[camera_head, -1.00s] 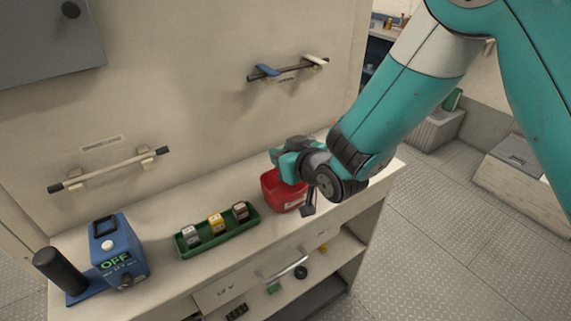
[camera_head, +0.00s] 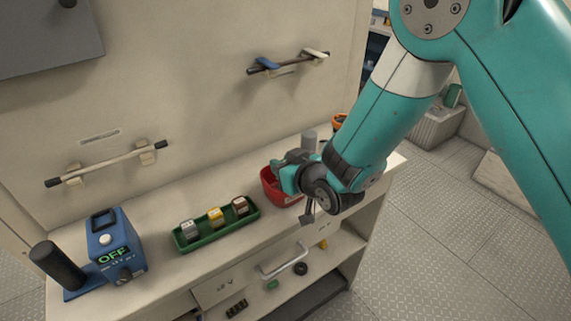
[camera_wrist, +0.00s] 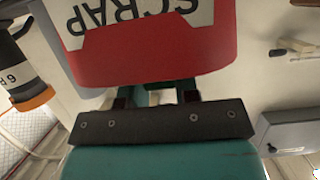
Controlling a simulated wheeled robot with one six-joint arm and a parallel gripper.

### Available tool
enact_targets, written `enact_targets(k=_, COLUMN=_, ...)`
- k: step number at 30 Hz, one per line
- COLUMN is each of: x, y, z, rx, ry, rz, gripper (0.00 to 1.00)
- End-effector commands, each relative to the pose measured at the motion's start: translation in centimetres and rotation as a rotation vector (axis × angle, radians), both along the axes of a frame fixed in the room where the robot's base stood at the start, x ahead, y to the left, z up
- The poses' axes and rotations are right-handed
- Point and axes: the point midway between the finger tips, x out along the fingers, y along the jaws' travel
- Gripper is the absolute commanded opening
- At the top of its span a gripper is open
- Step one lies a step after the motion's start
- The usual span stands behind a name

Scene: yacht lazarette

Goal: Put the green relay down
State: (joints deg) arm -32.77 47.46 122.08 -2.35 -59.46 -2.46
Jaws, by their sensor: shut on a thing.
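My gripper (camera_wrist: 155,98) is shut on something. In the wrist view, a dark green edge shows between the fingers, apparently the green relay (camera_wrist: 160,86), mostly hidden. In the head view, my wrist hides the fingertips and the relay. My gripper is at the red bin (camera_head: 270,187) on the counter, close to its rim. The bin fills the top of the wrist view (camera_wrist: 150,65), with its SCRAP label upside down. I cannot tell whether the fingers are inside the bin or beside it.
A green tray (camera_head: 185,246) with several small blocks stands left of the bin. A grey cylinder (camera_head: 309,140) is behind the bin. Loose parts lie on the shelf below.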

Motion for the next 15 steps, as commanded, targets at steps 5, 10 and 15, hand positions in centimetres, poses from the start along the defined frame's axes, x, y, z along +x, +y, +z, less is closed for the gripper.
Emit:
enact_targets(k=5, x=0.00, y=0.00, z=0.03, rx=0.000, ry=0.000, rz=0.000, gripper=0.50)
enact_targets(k=10, x=0.00, y=0.00, z=0.04, rx=0.000, ry=0.000, rz=0.000, gripper=0.55)
enact_targets(k=15, x=0.00, y=0.00, z=0.24, rx=0.000, ry=0.000, rz=0.000, gripper=0.55)
